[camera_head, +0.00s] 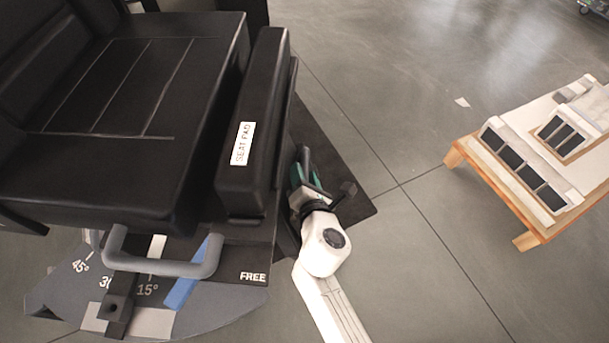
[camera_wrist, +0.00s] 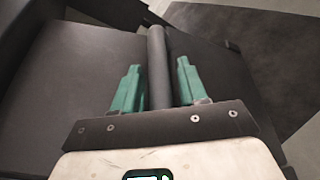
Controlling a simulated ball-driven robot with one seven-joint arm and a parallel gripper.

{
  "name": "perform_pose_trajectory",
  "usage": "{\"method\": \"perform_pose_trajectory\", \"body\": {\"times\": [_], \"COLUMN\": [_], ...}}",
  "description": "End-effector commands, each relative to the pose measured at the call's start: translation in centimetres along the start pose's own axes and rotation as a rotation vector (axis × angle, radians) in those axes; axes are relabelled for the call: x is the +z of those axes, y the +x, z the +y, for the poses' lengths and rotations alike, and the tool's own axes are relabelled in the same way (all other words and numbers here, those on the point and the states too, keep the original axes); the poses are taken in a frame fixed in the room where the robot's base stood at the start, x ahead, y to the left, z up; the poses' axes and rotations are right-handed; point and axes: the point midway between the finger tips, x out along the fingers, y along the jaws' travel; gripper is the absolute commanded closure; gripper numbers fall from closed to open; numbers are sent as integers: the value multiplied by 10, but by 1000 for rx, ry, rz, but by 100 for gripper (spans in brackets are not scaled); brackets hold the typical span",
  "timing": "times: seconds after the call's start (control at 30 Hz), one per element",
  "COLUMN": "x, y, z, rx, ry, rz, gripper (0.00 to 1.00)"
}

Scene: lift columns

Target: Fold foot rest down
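My gripper (camera_wrist: 158,78), with green fingers, is at the chair's front side, right of the pad (camera_head: 303,177). Its fingers stand either side of the bar, with narrow gaps visible, so it looks open around it.
A grey loop handle (camera_head: 165,265) and an angle dial (camera_head: 205,305) marked in degrees and FREE sit at the chair's near side. A wooden table (camera_head: 535,225) with panels stands at right. Clear floor (camera_head: 430,240) lies between.

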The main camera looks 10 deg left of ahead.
Motion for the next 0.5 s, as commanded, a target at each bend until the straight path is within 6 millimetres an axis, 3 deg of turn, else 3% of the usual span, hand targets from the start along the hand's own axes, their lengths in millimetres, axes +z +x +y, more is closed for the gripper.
{"method": "perform_pose_trajectory", "body": {"times": [0.07,0.4,0.5], "x": [0,0,0], "y": [0,0,0], "z": [0,0,0], "rx": [0,0,0], "ry": [0,0,0], "rz": [0,0,0], "gripper": [66,98,100]}}
